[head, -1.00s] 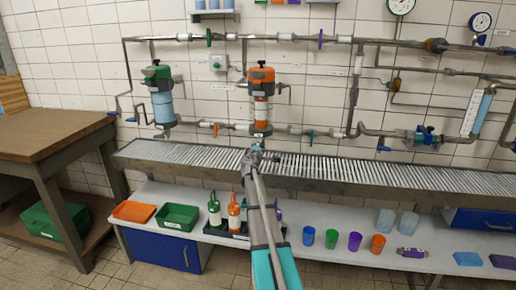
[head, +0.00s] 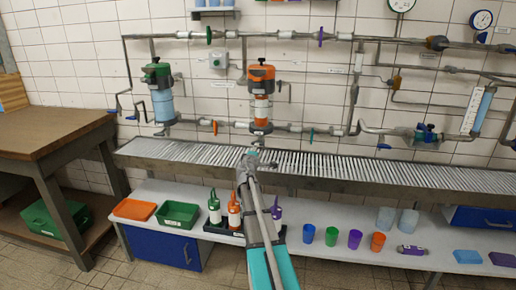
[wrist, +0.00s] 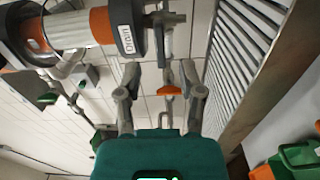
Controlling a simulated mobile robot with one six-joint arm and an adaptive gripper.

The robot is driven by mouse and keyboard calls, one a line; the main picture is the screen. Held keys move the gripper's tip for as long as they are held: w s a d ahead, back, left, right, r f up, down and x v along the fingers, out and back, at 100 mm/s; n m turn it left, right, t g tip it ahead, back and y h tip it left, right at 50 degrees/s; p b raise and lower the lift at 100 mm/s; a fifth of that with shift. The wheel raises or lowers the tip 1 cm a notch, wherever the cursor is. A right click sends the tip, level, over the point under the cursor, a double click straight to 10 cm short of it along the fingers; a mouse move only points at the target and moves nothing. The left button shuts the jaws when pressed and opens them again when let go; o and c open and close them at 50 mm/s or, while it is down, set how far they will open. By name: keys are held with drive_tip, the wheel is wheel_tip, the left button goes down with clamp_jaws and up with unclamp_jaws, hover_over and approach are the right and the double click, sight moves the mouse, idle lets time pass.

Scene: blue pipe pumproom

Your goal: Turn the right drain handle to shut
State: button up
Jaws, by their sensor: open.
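The right filter unit, with its orange top and body (head: 261,78), hangs on the wall pipes. Its lower cap has a label, which reads "Drain" in the wrist view (wrist: 127,40). Grey drain fittings (wrist: 165,20) stick out past this cap in the wrist view; I cannot tell clearly which part is the handle or how it is turned. My gripper (head: 252,156) is just below this unit, over the grating. In the wrist view my gripper (wrist: 160,97) has its fingers apart with nothing held. An orange valve handle (wrist: 168,91) shows between and beyond the fingers.
A slatted metal grating (head: 390,172) runs under the units, close to my gripper. The left unit with a blue body (head: 162,107) hangs to the left. Bottles, cups (head: 331,237) and trays stand on the bench (head: 290,260) below. A wooden table (head: 50,133) stands at left.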

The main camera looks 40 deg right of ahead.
drive_tip(key=shift+v, duration=2.7)
drive_tip(key=s+a+f+m+g+y, duration=0.35)
drive_tip(key=s+a+f, duration=0.3)
drive_tip(key=a, duration=0.75)
drive_tip(key=s+a+f+m+g+y, duration=0.2)
drive_tip(key=s+a+f+g+y, duration=0.45)
drive_tip(key=a, duration=0.75)
drive_tip(key=s+a+f+m+g+y, duration=0.1)
drive_tip(key=s+a+f+m+y, duration=0.15)
drive_tip(key=s+a+f, duration=0.85)
drive_tip(key=w+a+r+p, duration=0.1)
drive_tip(key=a+r+p, duration=0.1)
drive_tip(key=r+p, duration=0.9)
drive_tip(key=a+r+y+p, duration=0.1)
drive_tip(key=a+r+p, duration=0.1)
drive_tip(key=r+p, duration=1)
wheel_tip(320, 180, up, 6)
drive_tip(key=shift+w+f+g, duration=0.15)
drive_tip(key=shift+w+g, duration=0.15)
drive_tip(key=shift+w, duration=0.1)
